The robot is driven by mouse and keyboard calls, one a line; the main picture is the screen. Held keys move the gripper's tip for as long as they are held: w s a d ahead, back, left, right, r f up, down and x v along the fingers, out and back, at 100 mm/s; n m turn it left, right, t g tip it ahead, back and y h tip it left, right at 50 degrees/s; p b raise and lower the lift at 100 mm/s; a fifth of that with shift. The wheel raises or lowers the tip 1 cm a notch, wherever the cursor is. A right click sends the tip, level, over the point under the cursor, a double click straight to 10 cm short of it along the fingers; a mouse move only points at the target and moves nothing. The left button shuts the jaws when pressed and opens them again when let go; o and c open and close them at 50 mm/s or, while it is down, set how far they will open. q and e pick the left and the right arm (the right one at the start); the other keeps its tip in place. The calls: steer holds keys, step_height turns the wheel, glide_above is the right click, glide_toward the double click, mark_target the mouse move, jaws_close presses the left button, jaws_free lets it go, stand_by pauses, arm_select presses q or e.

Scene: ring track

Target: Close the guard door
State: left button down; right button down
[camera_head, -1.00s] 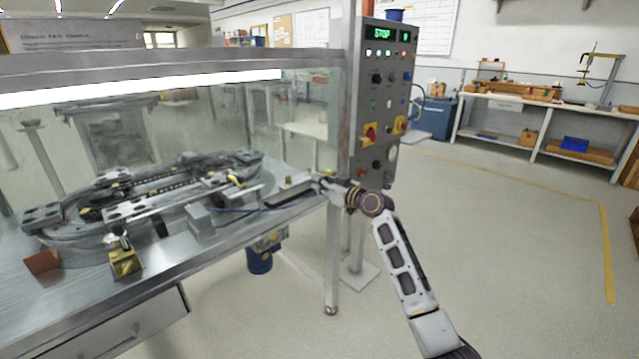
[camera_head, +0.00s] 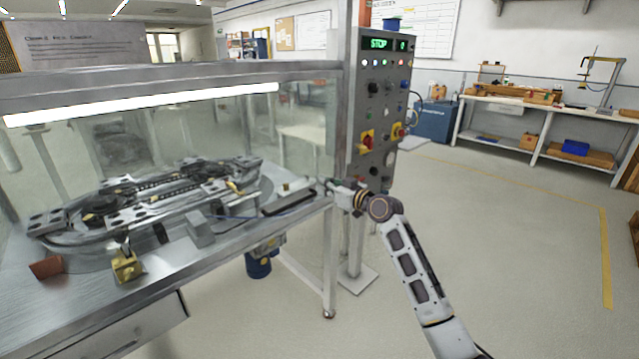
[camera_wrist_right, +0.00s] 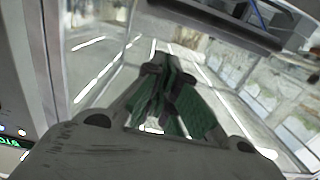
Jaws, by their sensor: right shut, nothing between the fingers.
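The guarded enclosure has a steel frame (camera_head: 200,72) with clear panels (camera_head: 305,125) around the ring track (camera_head: 150,195). I cannot tell for sure which panel is the guard door or how far open it stands. My right gripper (camera_head: 330,184) is by the enclosure's front right corner post, a little above table height. Its fingers are small there. In the right wrist view the green-padded fingers (camera_wrist_right: 168,98) are together with nothing between them. A dark bar (camera_wrist_right: 215,22) crosses the top of that view, apart from the fingers. My left gripper is not in view.
A control panel (camera_head: 378,110) showing STOP stands close behind my right wrist. A brown block (camera_head: 46,267) and a brass-coloured block (camera_head: 127,266) lie on the steel table (camera_head: 85,305). A workbench (camera_head: 545,105) stands far right; the floor before it is clear.

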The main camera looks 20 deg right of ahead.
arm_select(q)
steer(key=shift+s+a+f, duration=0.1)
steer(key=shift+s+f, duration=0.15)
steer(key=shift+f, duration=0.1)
arm_select(e)
steer(key=v, duration=0.6)
steer(key=shift+s, duration=0.3)
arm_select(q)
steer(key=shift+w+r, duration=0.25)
arm_select(e)
steer(key=shift+r, duration=0.1)
